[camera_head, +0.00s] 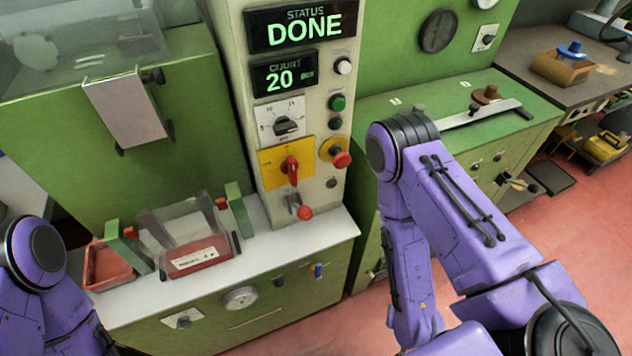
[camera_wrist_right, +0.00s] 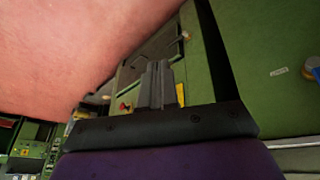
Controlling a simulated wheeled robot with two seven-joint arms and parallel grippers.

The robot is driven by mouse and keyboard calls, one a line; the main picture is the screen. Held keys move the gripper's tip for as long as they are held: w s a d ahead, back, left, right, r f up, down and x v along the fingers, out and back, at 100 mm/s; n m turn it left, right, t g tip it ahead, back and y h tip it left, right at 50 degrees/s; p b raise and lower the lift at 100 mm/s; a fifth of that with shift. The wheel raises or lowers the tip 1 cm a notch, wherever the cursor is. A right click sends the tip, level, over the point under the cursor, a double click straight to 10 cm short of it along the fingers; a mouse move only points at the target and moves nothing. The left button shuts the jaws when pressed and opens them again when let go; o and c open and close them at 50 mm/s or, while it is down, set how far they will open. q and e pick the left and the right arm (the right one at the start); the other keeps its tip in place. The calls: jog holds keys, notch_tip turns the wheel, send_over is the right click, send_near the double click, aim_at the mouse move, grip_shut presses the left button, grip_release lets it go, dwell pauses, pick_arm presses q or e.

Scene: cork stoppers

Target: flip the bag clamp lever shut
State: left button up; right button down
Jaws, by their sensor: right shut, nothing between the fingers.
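In the head view, a clear bag-like holder with a red bottom and pale label (camera_head: 197,258) stands on the white ledge between two green posts. Each post, the left one (camera_head: 128,247) and the right one (camera_head: 239,210), has a small red piece near it. A short metal lever with a red knob (camera_head: 304,213) sticks out low on the control column; I cannot tell which part is the bag clamp lever. My right gripper (camera_wrist_right: 156,84) shows in the right wrist view, shut and empty, with green panels beyond its fingers. My left gripper is not in view.
The control column reads DONE and count 20 on its screens (camera_head: 303,25). It carries a red rotary switch (camera_head: 290,170) and a red button (camera_head: 342,160). A red tray (camera_head: 108,268) sits at the ledge's left end. A green bench (camera_head: 440,150) stands right of the column.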

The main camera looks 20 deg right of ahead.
jog(key=w+a+r+n+p, duration=0.2)
jog(key=w+a+r+p, duration=0.85)
jog(key=w+r, duration=0.5)
jog(key=w+a+r+n+g+y, duration=0.1)
jog(key=w+a+r, duration=0.1)
jog(key=r, duration=0.5)
jog(key=w+a+r+n+g+y+p, duration=0.1)
jog(key=w+r+n, duration=0.1)
jog(key=r, duration=0.6)
jog(key=w+a+r+n+y+p, duration=0.1)
jog(key=w+a+r+n+y, duration=0.1)
jog(key=r, duration=0.6)
jog(key=shift+w+a+g, duration=0.3)
jog(key=shift+w+g, duration=0.1)
jog(key=shift+w, duration=0.5)
